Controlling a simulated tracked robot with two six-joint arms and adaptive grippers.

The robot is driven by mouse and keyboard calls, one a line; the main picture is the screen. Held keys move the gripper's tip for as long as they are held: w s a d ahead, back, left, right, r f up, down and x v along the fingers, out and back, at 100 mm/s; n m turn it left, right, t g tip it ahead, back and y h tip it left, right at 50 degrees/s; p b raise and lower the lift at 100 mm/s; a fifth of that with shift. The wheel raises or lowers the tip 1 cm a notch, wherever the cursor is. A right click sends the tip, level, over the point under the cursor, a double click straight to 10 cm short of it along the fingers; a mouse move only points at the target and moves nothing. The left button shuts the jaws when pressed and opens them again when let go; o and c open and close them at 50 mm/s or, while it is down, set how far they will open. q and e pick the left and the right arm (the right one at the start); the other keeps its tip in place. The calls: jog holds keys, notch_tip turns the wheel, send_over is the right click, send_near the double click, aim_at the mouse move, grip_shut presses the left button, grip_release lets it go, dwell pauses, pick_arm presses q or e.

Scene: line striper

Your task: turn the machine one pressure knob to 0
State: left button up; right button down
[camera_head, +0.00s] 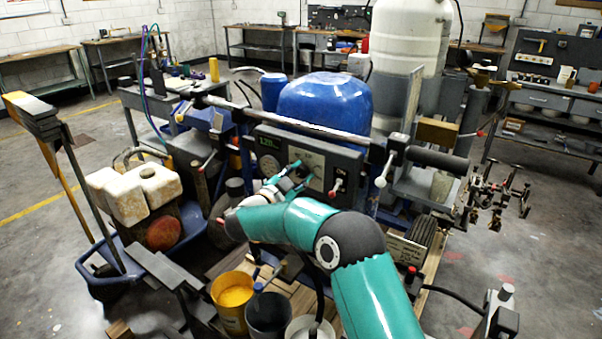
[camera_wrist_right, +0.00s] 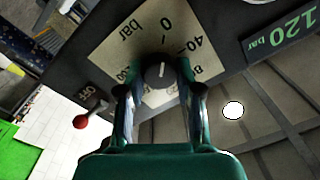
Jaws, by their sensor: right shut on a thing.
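The pressure knob (camera_wrist_right: 158,74) is a small dark round knob with a pale mark. It sits on a light dial plate (camera_wrist_right: 117,45) marked 0, 40, 80 and bar. The mark points roughly up the wrist picture, but its exact scale reading is unclear. My right gripper (camera_wrist_right: 158,76) is shut on the knob, with a finger on each side. In the head view the right gripper (camera_head: 289,180) is at the front of the dark control panel (camera_head: 262,165), hiding the knob. The display (camera_wrist_right: 284,36) reads 120 bar. My left gripper is out of view.
A red-tipped switch lever (camera_wrist_right: 82,121) stands beside the dial, near the knob. A blue tank (camera_head: 325,98) sits behind the panel. A long bar with a black handle (camera_head: 437,160) crosses above it. A yellow bucket (camera_head: 232,303) stands below.

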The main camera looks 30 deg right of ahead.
jog(key=shift+w+a+f, duration=0.1)
jog(key=shift+a+f, duration=0.1)
jog(key=shift+f, duration=0.15)
jog(key=c, duration=0.8)
grip_release()
jog(key=shift+w, duration=0.1)
jog(key=shift+o, duration=0.2)
jog(key=shift+d+r, duration=0.1)
jog(key=shift+r, duration=0.05)
jog(key=v, duration=1.2)
